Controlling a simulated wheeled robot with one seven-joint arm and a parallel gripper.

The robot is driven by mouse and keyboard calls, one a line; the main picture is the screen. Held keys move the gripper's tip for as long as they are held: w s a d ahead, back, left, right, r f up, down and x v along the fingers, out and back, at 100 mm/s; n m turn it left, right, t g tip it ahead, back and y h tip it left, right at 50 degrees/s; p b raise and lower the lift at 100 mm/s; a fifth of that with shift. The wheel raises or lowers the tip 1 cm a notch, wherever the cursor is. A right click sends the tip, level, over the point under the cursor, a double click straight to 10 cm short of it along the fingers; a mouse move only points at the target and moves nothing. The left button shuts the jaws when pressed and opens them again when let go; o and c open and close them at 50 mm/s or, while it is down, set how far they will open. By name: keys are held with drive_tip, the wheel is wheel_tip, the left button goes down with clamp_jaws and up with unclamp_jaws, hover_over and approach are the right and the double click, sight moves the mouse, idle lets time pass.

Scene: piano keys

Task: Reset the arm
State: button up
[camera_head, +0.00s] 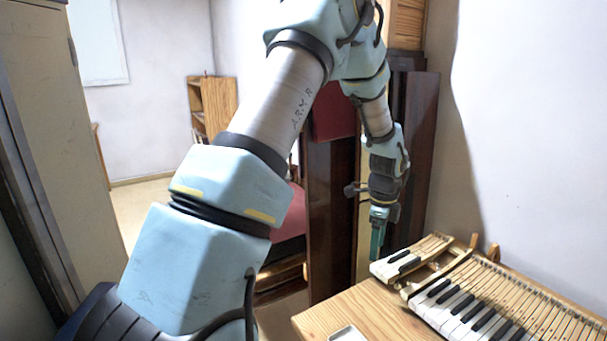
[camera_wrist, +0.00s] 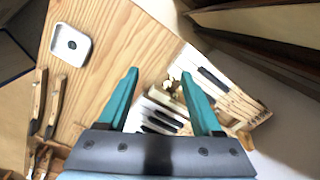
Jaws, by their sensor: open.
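My arm is raised and bent, reaching across the head view. My gripper (camera_head: 379,240) hangs pointing down near the left end of the piano keys, above the corner of the wooden table. In the wrist view my gripper (camera_wrist: 164,95) has its two teal fingers spread apart with nothing held between them. The main set of piano keys (camera_head: 480,310) lies on the table at the right. A small separate section of keys (camera_head: 410,257) lies at its left end. In the wrist view keys show between the fingers (camera_wrist: 160,118) and beyond the right finger (camera_wrist: 215,85).
The wooden table (camera_head: 345,308) holds a small white tray (camera_wrist: 70,45). Wooden-handled tools (camera_wrist: 55,105) lie at the left of the wrist view. A dark wooden panel (camera_head: 332,200) stands behind the arm. A white wall (camera_head: 530,130) is at the right.

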drive_tip(key=s+a+r+n, duration=0.2)
drive_tip(key=a+r+n, duration=0.2)
drive_tip(key=a+n, duration=0.3)
drive_tip(key=s+a+r+n, duration=0.1)
drive_tip(key=a+r+n, duration=0.25)
drive_tip(key=a, duration=0.55)
drive_tip(key=s+a+r+n+t, duration=0.1)
drive_tip(key=s+a+r+n, duration=0.1)
drive_tip(key=s+a+n, duration=0.7)
drive_tip(key=a+n, duration=0.2)
drive_tip(key=n, duration=0.1)
drive_tip(key=shift+s+a+r, duration=0.3)
drive_tip(key=shift+a, duration=0.1)
